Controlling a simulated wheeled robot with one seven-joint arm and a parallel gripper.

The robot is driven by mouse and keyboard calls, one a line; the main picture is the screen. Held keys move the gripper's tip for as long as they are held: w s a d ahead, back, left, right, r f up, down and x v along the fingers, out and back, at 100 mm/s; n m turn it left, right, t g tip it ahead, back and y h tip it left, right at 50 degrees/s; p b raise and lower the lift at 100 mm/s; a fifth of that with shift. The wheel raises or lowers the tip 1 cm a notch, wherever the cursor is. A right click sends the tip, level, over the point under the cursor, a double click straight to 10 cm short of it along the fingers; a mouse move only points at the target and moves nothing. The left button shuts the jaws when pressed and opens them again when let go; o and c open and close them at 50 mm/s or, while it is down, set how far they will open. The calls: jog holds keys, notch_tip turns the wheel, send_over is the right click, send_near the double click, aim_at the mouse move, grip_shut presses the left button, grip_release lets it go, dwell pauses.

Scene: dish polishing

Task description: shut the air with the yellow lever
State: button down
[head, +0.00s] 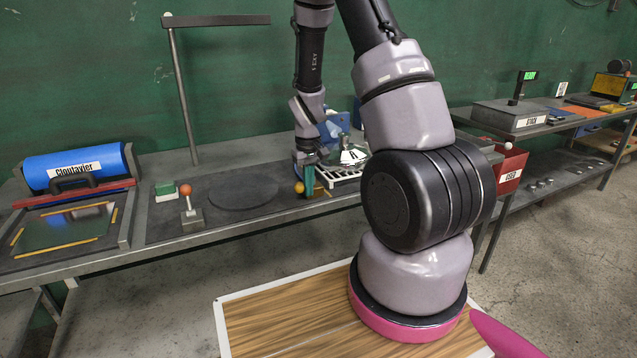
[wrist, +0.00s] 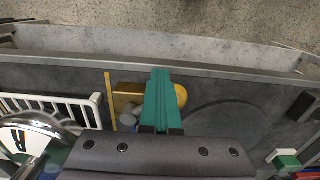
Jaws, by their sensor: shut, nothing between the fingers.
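The yellow lever shows in the wrist view as a yellow round knob (wrist: 181,95) on the right of my fingers and a yellow body (wrist: 127,98) on their left. In the head view its knob (head: 299,188) sits at the front of the bench, just left of my fingers. My gripper (wrist: 161,75) has green fingers that are closed together with nothing between them. It also shows in the head view (head: 309,190), pointing down at the lever. The fingers hide the middle of the lever in the wrist view. I cannot tell whether they touch it.
A dark round pad (head: 243,194), an orange-knobbed lever (head: 186,190) and a green-and-white block (head: 165,190) are to the left. The red bin (head: 511,170) hangs to the right.

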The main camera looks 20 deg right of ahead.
aim_at(297, 185)
jog(key=shift+w+a, duration=0.1)
jog(key=shift+a, duration=0.15)
jog(key=shift+w+a, duration=0.1)
jog(key=shift+w+a, duration=0.35)
jog(key=shift+a, duration=0.15)
dwell(0.3)
jog(key=shift+w+a, duration=0.5)
jog(key=shift+w, duration=0.05)
